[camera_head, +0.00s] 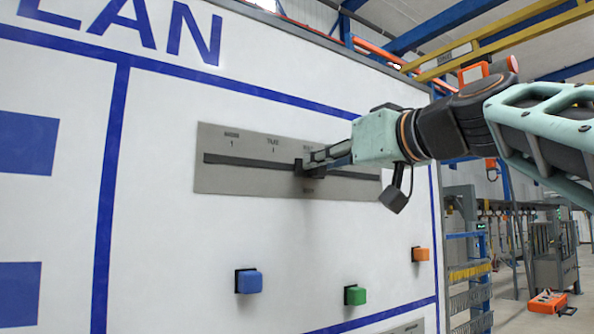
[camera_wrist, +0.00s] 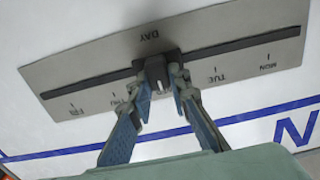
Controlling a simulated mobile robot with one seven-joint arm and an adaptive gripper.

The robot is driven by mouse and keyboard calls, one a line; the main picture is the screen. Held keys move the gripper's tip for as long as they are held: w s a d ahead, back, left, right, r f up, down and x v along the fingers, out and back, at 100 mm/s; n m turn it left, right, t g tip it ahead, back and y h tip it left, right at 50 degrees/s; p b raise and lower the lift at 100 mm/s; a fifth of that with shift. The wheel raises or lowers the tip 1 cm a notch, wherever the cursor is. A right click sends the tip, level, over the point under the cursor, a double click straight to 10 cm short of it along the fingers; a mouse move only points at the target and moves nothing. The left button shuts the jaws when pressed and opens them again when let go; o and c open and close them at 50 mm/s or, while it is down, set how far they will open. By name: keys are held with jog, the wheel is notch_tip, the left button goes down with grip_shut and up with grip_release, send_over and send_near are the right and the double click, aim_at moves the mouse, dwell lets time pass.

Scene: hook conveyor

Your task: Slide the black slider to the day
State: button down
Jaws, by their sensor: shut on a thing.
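A grey metal panel (camera_head: 225,180) with a dark horizontal slot is mounted on the white wall board. The black slider (camera_head: 298,168) sits in the slot near its middle. In the wrist view, the panel (camera_wrist: 60,72) appears upside down, with MON, TUE, THU and FRI marks along one side and the word DAY on the other. There the slider (camera_wrist: 157,68) is between TUE and THU, in line with DAY; the mark at its place is hidden. My gripper (camera_wrist: 163,82) has a finger on each side of the slider's knob and is shut on it. In the head view my gripper (camera_head: 312,163) reaches it from the right.
Below the panel, a blue block (camera_head: 249,281), a green block (camera_head: 355,295) and an orange block (camera_head: 420,254) stick out from the board. Blue painted lines divide the board. Racks and a walkway lie beyond its right edge.

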dwell(0.3)
jog(key=c, duration=1.8)
grip_release()
jog(key=shift+d, duration=0.1)
jog(key=v, duration=1.2)
jog(key=shift+w, duration=0.1)
